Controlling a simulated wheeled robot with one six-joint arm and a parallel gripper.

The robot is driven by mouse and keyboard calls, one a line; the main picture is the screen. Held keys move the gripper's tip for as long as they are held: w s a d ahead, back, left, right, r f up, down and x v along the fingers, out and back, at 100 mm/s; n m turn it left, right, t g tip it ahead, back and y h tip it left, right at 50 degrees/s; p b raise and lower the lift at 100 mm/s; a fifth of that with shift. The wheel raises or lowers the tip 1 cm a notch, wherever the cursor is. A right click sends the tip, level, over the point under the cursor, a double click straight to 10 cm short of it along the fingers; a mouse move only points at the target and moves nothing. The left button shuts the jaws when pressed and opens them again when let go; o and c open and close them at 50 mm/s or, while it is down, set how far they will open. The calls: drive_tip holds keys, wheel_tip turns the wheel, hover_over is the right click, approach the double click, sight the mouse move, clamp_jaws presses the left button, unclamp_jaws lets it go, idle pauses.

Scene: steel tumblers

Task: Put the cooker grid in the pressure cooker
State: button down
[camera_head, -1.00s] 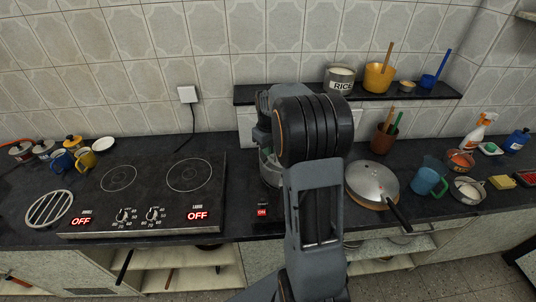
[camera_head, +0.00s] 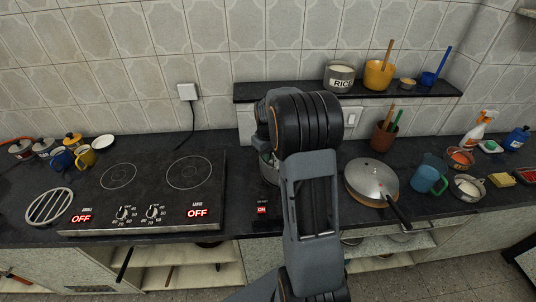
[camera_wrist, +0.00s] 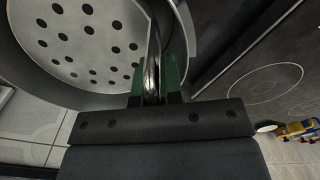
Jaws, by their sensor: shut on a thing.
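In the wrist view the cooker grid (camera_wrist: 88,38) is a pale metal disc with several dark holes. My gripper (camera_wrist: 158,72) is shut on a thin metal part at its right edge. A grey curved wall (camera_wrist: 186,28), apparently the pressure cooker, runs around and beside the disc. How deep the grid sits relative to this wall is unclear. In the head view a pot, apparently the pressure cooker (camera_head: 268,168), shows only in part at the left of my arm. My arm hides my gripper and the grid there.
A black hob (camera_head: 150,190) reading OFF lies left of my arm, with a slatted round trivet (camera_head: 49,207) beyond it. A lidded pan (camera_head: 372,180) stands close on the right, its handle pointing forward. A blue-green jug (camera_head: 428,176) is farther right. A shelf (camera_head: 300,94) runs behind.

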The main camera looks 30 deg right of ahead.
drive_tip(key=shift+f, duration=0.2)
drive_tip(key=c, duration=1.3)
unclamp_jaws()
drive_tip(key=shift+o, duration=0.2)
drive_tip(key=shift+r, duration=0.1)
